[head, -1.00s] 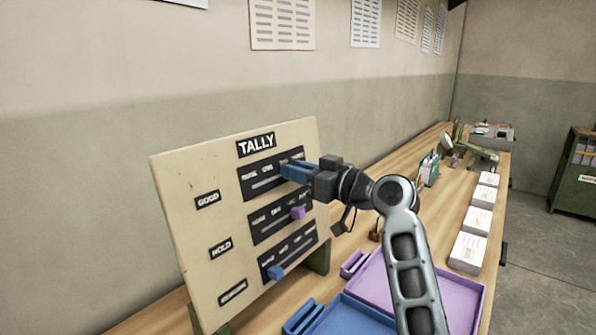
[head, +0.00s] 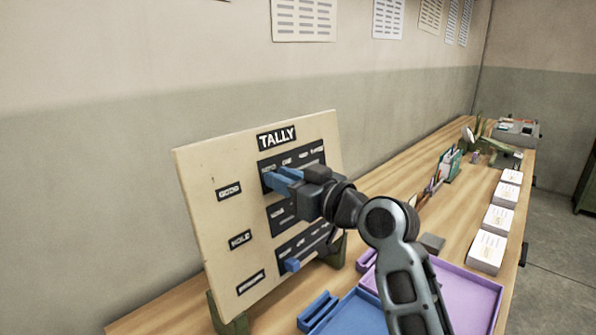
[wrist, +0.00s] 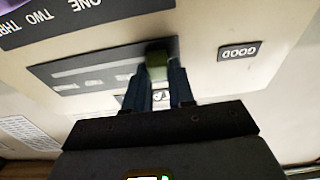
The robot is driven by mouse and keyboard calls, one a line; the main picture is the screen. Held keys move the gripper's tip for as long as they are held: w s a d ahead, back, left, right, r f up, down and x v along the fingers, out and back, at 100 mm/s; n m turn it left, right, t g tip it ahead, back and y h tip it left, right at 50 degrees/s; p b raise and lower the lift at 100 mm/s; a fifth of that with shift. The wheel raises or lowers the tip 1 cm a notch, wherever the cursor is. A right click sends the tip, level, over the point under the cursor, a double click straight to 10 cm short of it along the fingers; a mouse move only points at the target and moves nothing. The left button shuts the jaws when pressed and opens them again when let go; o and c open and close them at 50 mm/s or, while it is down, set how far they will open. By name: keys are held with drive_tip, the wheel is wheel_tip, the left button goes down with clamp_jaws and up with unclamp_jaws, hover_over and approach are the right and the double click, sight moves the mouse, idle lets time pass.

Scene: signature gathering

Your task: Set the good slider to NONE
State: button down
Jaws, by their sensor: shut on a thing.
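The tan TALLY board (head: 205,225) stands tilted on the table with three dark slider panels. The GOOD label (head: 229,191) is beside the top panel (head: 315,152); it also shows upside down in the wrist view (wrist: 239,51). My gripper (head: 272,181) is at the left end of the top panel, by its first label. In the wrist view my blue fingers (wrist: 166,82) are shut on the green good slider (wrist: 157,64), at the panel end nearest GOOD. The fingers hide the slider in the head view. The label under them is not clearly readable.
A blue slider (head: 292,265) sits on the bottom panel. A purple slider (wrist: 6,4) shows at the wrist view's edge. A blue tray (head: 350,318) and a purple tray (head: 480,290) lie right of the board. Several paper stacks (head: 487,251) line the table's right edge.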

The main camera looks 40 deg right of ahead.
drive_tip(key=shift+a, duration=0.3)
drive_tip(key=c, duration=1)
unclamp_jaws()
drive_tip(key=shift+o, duration=0.2)
drive_tip(key=s+d+b, duration=0.1)
drive_tip(key=s, duration=0.6)
drive_tip(key=shift+s+d+b, duration=0.3)
drive_tip(key=shift+s+b, duration=0.05)
drive_tip(key=shift+b, duration=0.05)
drive_tip(key=shift+f, duration=0.1)
